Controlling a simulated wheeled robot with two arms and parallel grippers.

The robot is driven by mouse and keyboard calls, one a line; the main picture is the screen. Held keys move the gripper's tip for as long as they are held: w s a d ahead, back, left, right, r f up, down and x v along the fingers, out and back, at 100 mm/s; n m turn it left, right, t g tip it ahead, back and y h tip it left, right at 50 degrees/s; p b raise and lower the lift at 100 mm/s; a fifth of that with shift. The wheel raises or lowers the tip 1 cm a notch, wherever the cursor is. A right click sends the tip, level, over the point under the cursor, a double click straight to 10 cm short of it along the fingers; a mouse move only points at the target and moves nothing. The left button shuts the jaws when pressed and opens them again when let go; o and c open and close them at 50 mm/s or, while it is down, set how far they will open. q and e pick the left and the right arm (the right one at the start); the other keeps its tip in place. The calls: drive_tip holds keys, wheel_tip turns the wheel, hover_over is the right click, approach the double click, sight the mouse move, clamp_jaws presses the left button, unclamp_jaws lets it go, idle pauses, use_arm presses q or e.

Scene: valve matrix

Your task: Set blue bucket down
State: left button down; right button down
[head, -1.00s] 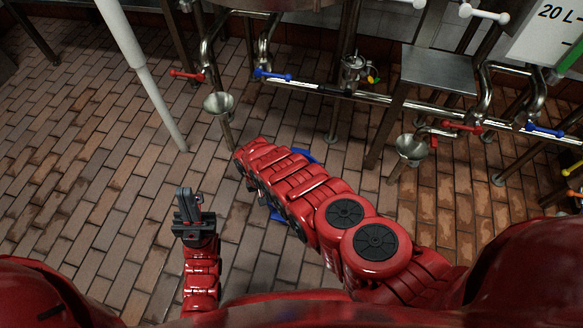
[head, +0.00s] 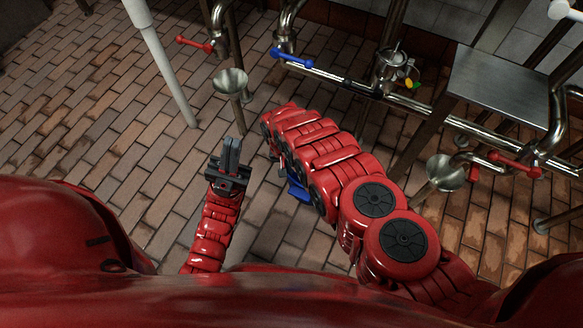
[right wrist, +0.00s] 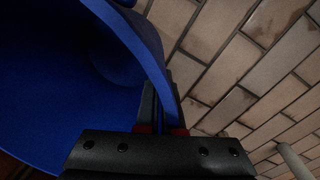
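The blue bucket (right wrist: 60,70) fills the left of the right wrist view, its inside and curved rim facing the camera. My right gripper (right wrist: 160,105) has its dark fingers on either side of the bucket's wall at the rim and appears shut on it. In the head view only a small blue part of the bucket (head: 299,192) shows beside my right forearm; the arm hides the rest and the right gripper. I cannot tell how high the bucket is above the floor. My left gripper (head: 231,152) points up in the head view, its fingers together and empty.
The brick-tiled floor (head: 110,115) is clear to the left. A white pole (head: 165,70) stands there. Steel funnels (head: 230,82) (head: 443,171), a pipe with a blue-handled valve (head: 291,57) and red-handled valves (head: 195,43) (head: 514,163), and a steel table (head: 498,82) lie beyond my arms.

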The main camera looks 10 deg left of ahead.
drive_tip(key=shift+r, duration=0.1)
drive_tip(key=c, duration=1.1)
unclamp_jaws()
drive_tip(key=shift+o, duration=0.2)
